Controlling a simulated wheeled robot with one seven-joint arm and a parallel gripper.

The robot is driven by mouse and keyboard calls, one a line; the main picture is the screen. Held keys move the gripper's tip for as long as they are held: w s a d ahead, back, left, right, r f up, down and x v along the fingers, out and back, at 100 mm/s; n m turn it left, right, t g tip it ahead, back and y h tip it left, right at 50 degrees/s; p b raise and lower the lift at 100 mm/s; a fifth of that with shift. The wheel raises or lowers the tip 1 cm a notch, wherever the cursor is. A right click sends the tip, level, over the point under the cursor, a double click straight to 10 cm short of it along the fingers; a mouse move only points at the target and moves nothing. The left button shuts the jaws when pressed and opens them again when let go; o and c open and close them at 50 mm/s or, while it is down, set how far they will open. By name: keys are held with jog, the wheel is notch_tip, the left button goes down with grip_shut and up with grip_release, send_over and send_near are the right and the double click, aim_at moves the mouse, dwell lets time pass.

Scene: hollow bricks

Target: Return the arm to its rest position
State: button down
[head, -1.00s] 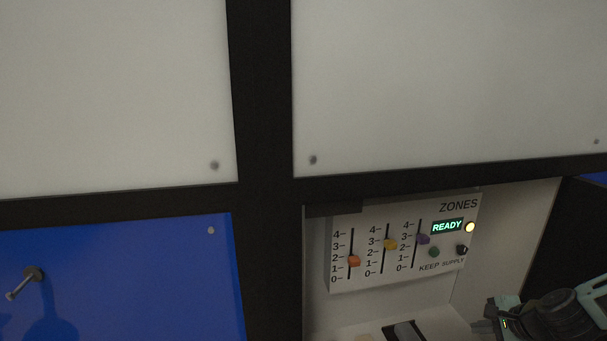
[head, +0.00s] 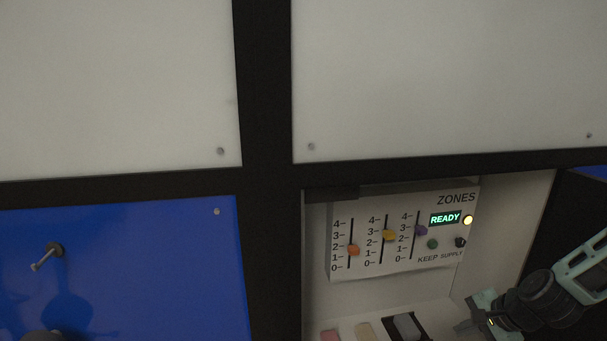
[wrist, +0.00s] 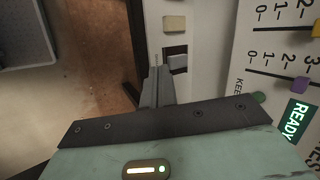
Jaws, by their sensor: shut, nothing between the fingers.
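My gripper (head: 470,327) is at the lower right of the head view, in front of the recess with the control panel. In the wrist view its two fingers (wrist: 158,88) are together with nothing between them. The fingertips show near a grey block on the ledge in that picture; I cannot tell the gap. My arm comes in from the right edge of the head view.
The ZONES panel (head: 345,207) has orange (head: 353,250), yellow (head: 390,235) and purple (head: 421,230) sliders and a lit READY display (head: 445,219). Pink (head: 330,335), cream (head: 364,330) and grey (head: 406,326) blocks lie below. A blue door (head: 150,260) with a handle (head: 47,257) is at left.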

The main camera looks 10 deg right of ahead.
jog(key=s+a+r+n+g+b, duration=0.25)
jog(key=a+n, duration=0.35)
jog(key=a, duration=0.3)
jog(key=s+a+r+n+g+b, duration=0.15)
jog(key=a+r+n, duration=0.35)
jog(key=a, duration=0.5)
jog(key=s+a+r+n+g+h+b, duration=0.1)
jog(key=s+a+r+n, duration=0.2)
jog(key=s+a+n, duration=0.2)
jog(key=s+a+r+n+h+b, duration=0.1)
jog(key=s+a+r+n, duration=0.3)
jog(key=s+n, duration=0.3)
jog(key=s+a, duration=0.1)
jog(key=s, duration=0.3)
jog(key=shift+s+a+g, duration=0.2)
jog(key=shift+s+g, duration=0.05)
jog(key=shift+g, duration=0.15)
